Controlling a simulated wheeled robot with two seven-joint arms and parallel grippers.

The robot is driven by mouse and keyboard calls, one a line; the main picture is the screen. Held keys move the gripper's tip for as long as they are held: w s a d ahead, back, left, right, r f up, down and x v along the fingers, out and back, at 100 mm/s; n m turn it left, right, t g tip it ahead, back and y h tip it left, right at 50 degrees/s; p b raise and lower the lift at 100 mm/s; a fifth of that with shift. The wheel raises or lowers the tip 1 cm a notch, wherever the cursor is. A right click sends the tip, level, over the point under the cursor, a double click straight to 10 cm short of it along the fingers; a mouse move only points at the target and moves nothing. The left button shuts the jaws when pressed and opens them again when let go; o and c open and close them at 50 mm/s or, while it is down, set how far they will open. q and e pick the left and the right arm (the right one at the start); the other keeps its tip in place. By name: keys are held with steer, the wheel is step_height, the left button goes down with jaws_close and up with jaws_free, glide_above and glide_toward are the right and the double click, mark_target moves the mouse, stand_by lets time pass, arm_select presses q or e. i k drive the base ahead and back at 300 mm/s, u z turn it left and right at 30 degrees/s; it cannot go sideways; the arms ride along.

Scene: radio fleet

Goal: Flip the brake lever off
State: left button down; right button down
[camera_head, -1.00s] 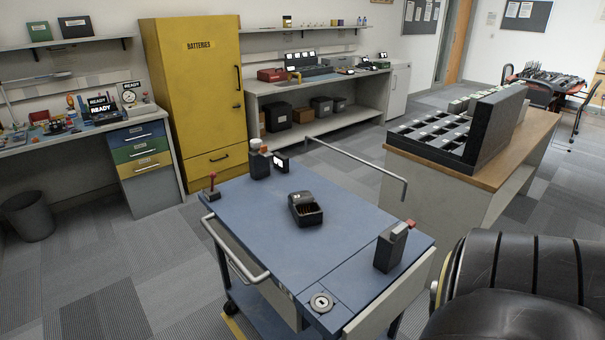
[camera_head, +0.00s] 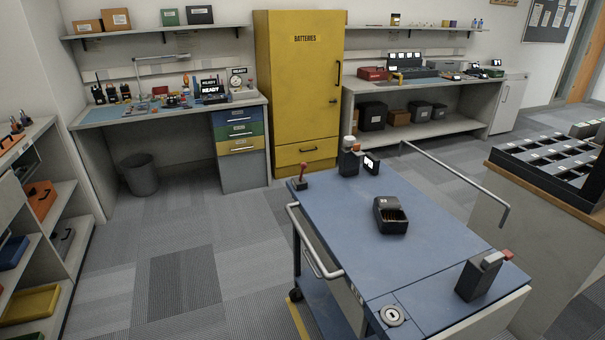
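A blue-topped cart (camera_head: 400,205) stands at the right of the head view. A small lever with a red knob (camera_head: 309,188) stands at its far left corner, close to the push handle (camera_head: 314,242); it looks like the brake lever. It leans to the right, but its exact setting is too small to read. A grey box with a red part (camera_head: 482,275) stands at the cart's right edge. Neither of my grippers shows in the view.
A black open box (camera_head: 390,214) and a dark radio-like device (camera_head: 349,158) sit on the cart. Open carpet lies left of the cart. Shelves (camera_head: 40,230) stand at the left edge, a workbench (camera_head: 180,107) and yellow cabinet (camera_head: 298,95) behind. A wooden-topped counter (camera_head: 535,187) is at right.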

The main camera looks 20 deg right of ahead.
mark_target(304, 165)
steer(key=i, duration=1.45)
steer(key=u, duration=0.35)
